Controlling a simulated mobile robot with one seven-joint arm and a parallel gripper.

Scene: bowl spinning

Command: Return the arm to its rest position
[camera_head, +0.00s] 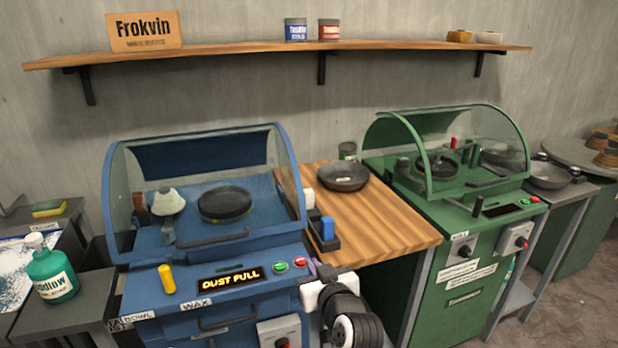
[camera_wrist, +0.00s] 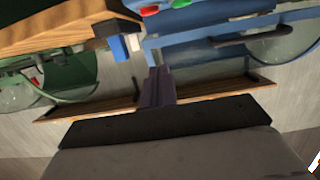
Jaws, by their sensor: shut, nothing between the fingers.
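My gripper (camera_wrist: 157,72) is shut and empty in the wrist view, its dark fingers together and pointing up the picture. In the head view part of my arm, with white and black links, shows at the bottom centre, in front of the gap between the blue machine (camera_head: 205,255) and the wooden table (camera_head: 395,225). My gripper's tips (camera_head: 318,268) are small there, close to the blue machine's right front corner by the green and red buttons. I cannot tell if they touch it.
The blue machine's clear hood is down over a dark bowl (camera_head: 225,203); its display reads "DUST FULL". A grey bowl (camera_head: 343,176) and a blue-and-black block (camera_head: 326,234) sit on the wooden table. A green machine (camera_head: 465,250) stands right, a soap bottle (camera_head: 52,272) left.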

